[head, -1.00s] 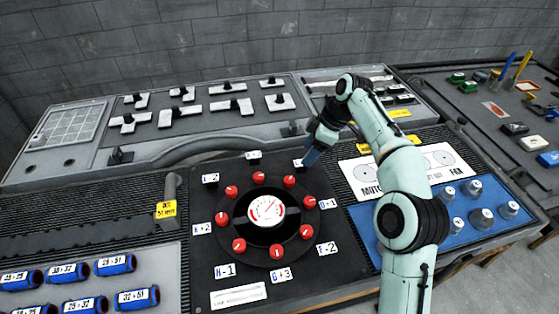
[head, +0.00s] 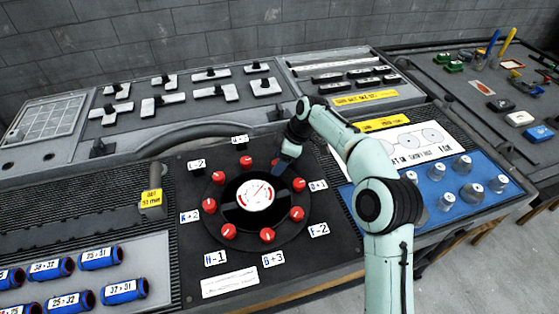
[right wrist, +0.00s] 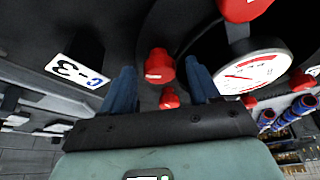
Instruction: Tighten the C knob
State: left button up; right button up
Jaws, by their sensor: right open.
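A round black dial plate (head: 222,241) carries a ring of red knobs around a white gauge (head: 257,194). My right gripper (head: 281,168) reaches down over the upper right of this ring. It hides the knob there and its tag in the head view. In the right wrist view the tag reading C-3 (right wrist: 78,72) lies left of the gripper. A red knob (right wrist: 159,66), the one nearest that tag, shows between the two open blue fingers (right wrist: 160,88). Whether the fingers touch it I cannot tell. My left gripper is not in view.
Neighbouring red knobs (head: 298,184) stand close on the ring, one with the D+1 tag (head: 318,185). A blue panel with grey knobs (head: 463,164) lies to the right under my arm. Blue cylinders (head: 100,257) lie at the left.

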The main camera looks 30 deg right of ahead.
jog(key=shift+c, duration=0.2)
jog(key=c, duration=1)
jog(key=shift+m, duration=0.4)
jog(key=m+t+h+b, duration=0.1)
jog(key=m, duration=0.1)
jog(key=shift+s+a+m, duration=0.1)
jog(key=shift+a+m, duration=0.05)
jog(key=shift+m, duration=0.15)
jog(key=m+h, duration=0.1)
jog(key=m, duration=0.2)
jog(key=shift+a+r+m+t, duration=0.1)
jog(key=shift+m+t, duration=0.2)
jog(key=shift+m, duration=0.1)
jog(key=m+h, duration=0.1)
jog(key=m, duration=0.1)
jog(key=m+h+p, duration=0.1)
jog(key=m, duration=0.2)
jog(key=shift+a+h, duration=0.15)
jog(key=shift+h, duration=0.15)
jog(key=m+h, duration=0.1)
jog(key=m, duration=0.1)
jog(key=m+p, duration=0.1)
jog(key=m, duration=0.2)
jog(key=shift+h, duration=0.4)
jog(key=shift+m+g, duration=0.4)
jog(key=shift+m, duration=0.1)
